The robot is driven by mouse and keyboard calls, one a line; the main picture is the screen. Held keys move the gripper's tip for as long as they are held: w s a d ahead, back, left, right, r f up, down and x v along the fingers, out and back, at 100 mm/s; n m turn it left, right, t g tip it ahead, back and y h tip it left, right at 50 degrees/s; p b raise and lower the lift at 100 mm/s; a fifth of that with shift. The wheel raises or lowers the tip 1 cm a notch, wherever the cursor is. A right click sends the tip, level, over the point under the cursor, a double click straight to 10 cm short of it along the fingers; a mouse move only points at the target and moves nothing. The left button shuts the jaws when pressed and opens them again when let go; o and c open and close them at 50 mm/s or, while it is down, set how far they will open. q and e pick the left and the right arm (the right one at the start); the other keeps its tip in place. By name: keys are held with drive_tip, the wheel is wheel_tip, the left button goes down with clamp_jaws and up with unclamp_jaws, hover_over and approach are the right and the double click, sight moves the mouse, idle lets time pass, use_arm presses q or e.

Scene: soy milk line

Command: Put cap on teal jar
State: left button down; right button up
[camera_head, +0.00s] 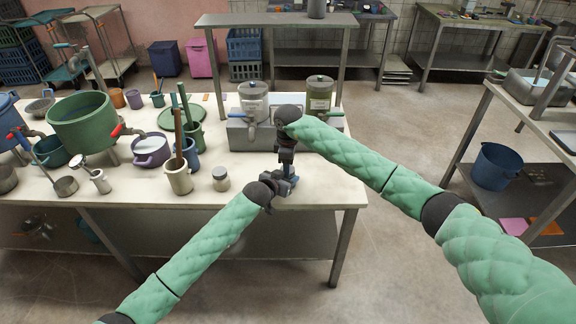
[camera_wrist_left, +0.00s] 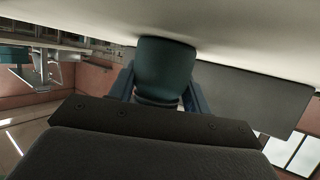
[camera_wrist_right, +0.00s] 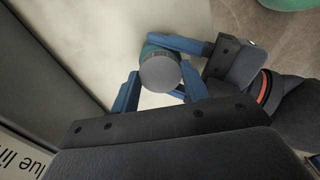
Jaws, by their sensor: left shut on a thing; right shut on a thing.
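The teal jar (camera_wrist_left: 165,68) is between the blue fingers of my left gripper (camera_wrist_left: 160,90), with its base at the pale tabletop in the left wrist view. My left gripper also shows in the head view (camera_head: 286,181), low at the table's front right. The round grey cap (camera_wrist_right: 159,72) is between the fingers of my right gripper (camera_wrist_right: 158,90), directly over the jar. A sliver of teal jar (camera_wrist_right: 150,49) shows beside the cap. Whether the cap is seated or just above the rim cannot be told. In the head view the grippers hide the jar and cap.
A grey box (camera_head: 262,136) stands behind my grippers, with two lidded canisters (camera_head: 253,97) (camera_head: 319,94) on it. A small lidded jar (camera_head: 221,179) and a cream pot with a wooden handle (camera_head: 179,182) stand to the left. The table's front edge is close.

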drive_tip(key=m, duration=0.4)
drive_tip(key=shift+a+r, duration=0.1)
drive_tip(key=shift+a, duration=0.2)
drive_tip(key=shift+d+m, duration=0.25)
drive_tip(key=shift+m, duration=0.75)
drive_tip(key=o, duration=0.9)
drive_tip(key=shift+s, duration=0.15)
drive_tip(key=shift+a+r, duration=0.1)
drive_tip(key=shift+r, duration=2.15)
